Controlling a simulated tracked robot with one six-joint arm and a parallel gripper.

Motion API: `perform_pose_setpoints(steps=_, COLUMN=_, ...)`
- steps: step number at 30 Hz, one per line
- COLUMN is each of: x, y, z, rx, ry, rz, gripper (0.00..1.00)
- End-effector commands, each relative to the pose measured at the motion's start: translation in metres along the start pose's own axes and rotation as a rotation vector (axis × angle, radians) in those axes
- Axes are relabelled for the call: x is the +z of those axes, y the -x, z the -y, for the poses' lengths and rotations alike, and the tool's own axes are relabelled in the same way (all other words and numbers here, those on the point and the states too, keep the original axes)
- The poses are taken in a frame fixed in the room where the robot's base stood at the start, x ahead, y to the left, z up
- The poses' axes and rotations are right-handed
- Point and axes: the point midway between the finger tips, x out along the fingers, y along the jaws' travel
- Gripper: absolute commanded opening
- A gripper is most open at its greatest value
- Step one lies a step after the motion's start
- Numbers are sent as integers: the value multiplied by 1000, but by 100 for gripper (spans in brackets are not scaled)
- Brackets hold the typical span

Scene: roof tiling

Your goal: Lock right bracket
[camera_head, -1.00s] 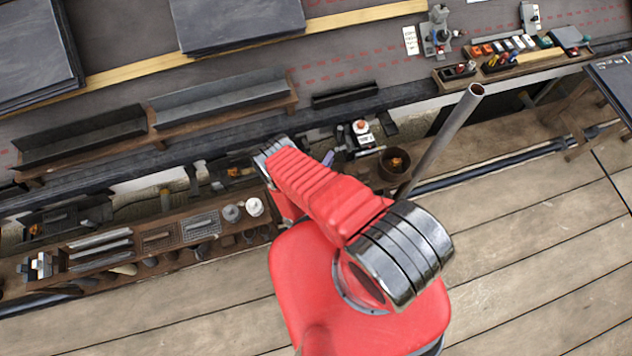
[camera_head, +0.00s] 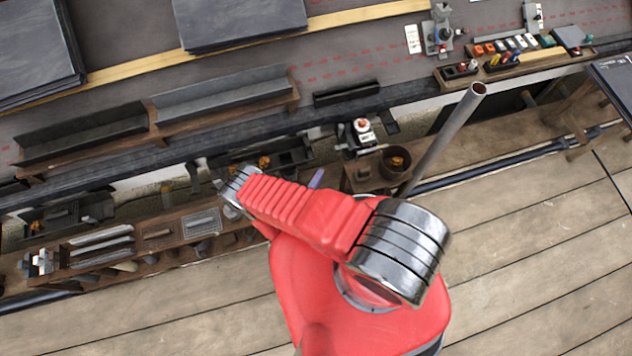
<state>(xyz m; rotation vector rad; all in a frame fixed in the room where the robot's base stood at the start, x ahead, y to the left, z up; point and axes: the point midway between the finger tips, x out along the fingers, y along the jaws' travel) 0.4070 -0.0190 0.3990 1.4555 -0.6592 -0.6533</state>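At the roof edge, a small white fitting with an orange-red knob (camera_head: 362,130) sits on a dark mount, right of centre. A dark bracket-like piece (camera_head: 390,122) stands just right of it. Another dark bracket-like piece (camera_head: 194,178) is farther left along the edge. I cannot tell which one is the right bracket, or whether any is locked. A small purple-grey piece shows beside the arm, too little to identify.
Two grey troughs (camera_head: 222,92) lie on a wooden rack on the roof. A wooden parts shelf (camera_head: 160,262) runs below the eave at left. A grey pole (camera_head: 440,140) rises right of my arm. A tool tray (camera_head: 515,62) is at upper right. The plank floor (camera_head: 530,240) is clear.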

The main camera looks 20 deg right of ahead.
Motion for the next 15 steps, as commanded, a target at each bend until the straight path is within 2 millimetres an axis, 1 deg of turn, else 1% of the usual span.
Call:
perform_pose_setpoints(steps=3, x=0, y=8, z=0, rx=0, ry=0, rz=-2, gripper=30)
perform_pose_setpoints(steps=6, x=0, y=11, z=0, rx=0, ry=0, rz=-1, gripper=30)
perform_pose_setpoints(steps=15, x=0, y=12, z=0, rx=0, ry=0, rz=0, gripper=30)
